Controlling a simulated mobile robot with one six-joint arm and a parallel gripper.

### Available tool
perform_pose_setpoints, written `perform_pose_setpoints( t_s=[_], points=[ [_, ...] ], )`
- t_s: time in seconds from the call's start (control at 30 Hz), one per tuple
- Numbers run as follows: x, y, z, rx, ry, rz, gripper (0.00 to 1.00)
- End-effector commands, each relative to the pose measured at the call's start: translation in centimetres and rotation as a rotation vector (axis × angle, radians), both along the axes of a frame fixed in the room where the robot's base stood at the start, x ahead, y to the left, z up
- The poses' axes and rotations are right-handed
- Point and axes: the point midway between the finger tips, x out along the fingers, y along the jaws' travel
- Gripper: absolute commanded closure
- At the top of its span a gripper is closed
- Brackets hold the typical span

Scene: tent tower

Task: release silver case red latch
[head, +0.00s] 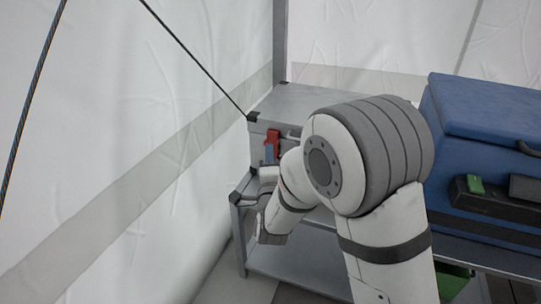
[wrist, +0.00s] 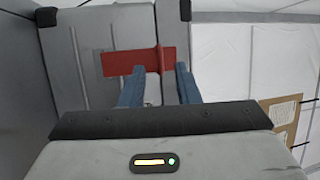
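The silver case (head: 292,103) stands on the metal rack, with black corner caps; its grey surface also fills the upper left of the wrist view (wrist: 85,38). Its red latch (head: 272,139) is on the front face. In the wrist view the latch (wrist: 118,64) is a flat red plate with a raised fin near its right end. My gripper (wrist: 160,72) has its two blue fingers apart, one on each side of the fin, with gaps beside it. The left finger overlaps the plate in the picture; I cannot tell whether it touches. My arm hides part of the case's front.
A blue cooler box (head: 490,108) with a black ledge stands on the right, a green latch (head: 475,184) on it. The white tent wall (head: 120,130) is close on the left. The rack's lower shelf (head: 300,262) looks empty where visible. A dark rope crosses the upper left.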

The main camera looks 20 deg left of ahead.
Motion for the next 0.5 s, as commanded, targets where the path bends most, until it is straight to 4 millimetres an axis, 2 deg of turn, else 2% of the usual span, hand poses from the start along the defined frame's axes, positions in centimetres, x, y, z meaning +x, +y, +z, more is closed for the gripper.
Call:
perform_pose_setpoints(
  t_s=[0.2,0.5],
  points=[
    [2.1,0.7,0.3,-0.001,0.000,0.000,0.71],
    [2.4,0.7,0.5,-0.002,0.000,0.000,0.71]
  ],
)
